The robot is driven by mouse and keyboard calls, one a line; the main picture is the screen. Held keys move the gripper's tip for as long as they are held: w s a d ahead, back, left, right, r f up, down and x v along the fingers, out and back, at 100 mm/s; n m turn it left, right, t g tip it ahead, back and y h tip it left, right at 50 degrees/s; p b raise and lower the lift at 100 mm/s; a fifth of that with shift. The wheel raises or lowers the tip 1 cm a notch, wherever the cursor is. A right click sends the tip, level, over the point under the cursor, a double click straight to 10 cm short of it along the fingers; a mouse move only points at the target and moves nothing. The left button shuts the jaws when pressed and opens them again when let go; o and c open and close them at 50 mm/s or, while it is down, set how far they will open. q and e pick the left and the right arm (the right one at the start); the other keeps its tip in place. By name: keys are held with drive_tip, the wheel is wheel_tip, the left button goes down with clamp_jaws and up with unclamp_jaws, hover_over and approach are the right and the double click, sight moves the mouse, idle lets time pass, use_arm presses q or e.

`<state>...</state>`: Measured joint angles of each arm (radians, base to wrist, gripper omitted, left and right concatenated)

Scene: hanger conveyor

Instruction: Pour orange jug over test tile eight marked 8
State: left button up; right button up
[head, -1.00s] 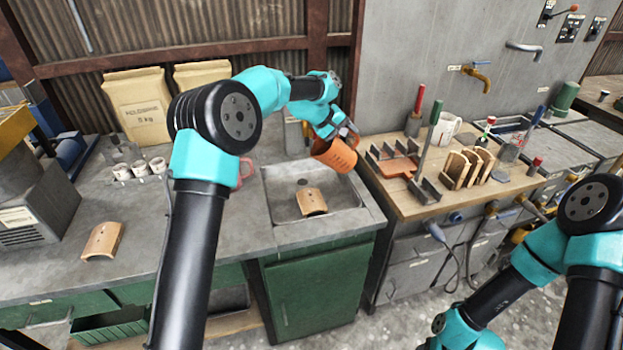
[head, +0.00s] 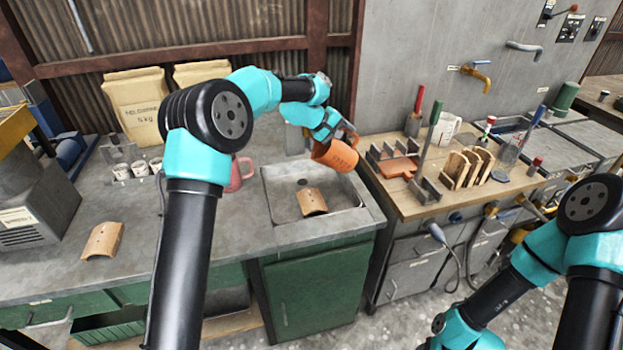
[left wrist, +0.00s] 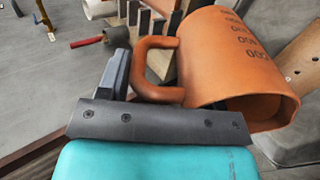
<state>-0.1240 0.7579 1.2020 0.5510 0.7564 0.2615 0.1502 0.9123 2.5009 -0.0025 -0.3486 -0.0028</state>
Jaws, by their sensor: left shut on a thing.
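The orange jug (head: 335,155) is held tilted above the right side of the sink by my left gripper (head: 343,132). In the left wrist view the gripper (left wrist: 140,85) is shut on the handle of the jug (left wrist: 225,60), and volume marks show on the jug's wall. No liquid stream shows. A curved tan tile (head: 312,202) lies in the sink, below and left of the jug. Part of it shows at the right edge of the left wrist view (left wrist: 300,55). Any number on it is too small to read. My right arm is at lower right; its gripper is out of frame.
The sink (head: 350,215) is set in a grey counter (head: 150,240). Another curved tile (head: 102,240) lies on the counter's left. A pink mug (head: 240,172) stands left of the sink. A wooden bench (head: 405,205) with racked tiles (head: 468,166) is at right.

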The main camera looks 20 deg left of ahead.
use_arm(q)
drive_tip(key=shift+a, duration=0.1)
drive_tip(key=shift+s+a+t+h, duration=0.2)
drive_tip(key=shift+t+h, duration=0.1)
drive_tip(key=shift+h, duration=0.2)
drive_tip(key=shift+a, duration=0.1)
drive_tip(key=shift+s+a+f+t+h, duration=0.1)
drive_tip(key=shift+s+a+t+h, duration=0.15)
drive_tip(key=shift+h, duration=0.25)
idle(0.5)
drive_tip(key=shift+s+a+f+t+h, duration=0.1)
drive_tip(key=shift+a+f+t+h, duration=0.05)
drive_tip(key=shift+a+t+h, duration=0.2)
drive_tip(key=shift+s+f+h, duration=0.1)
drive_tip(key=shift+h, duration=0.15)
idle(0.6)
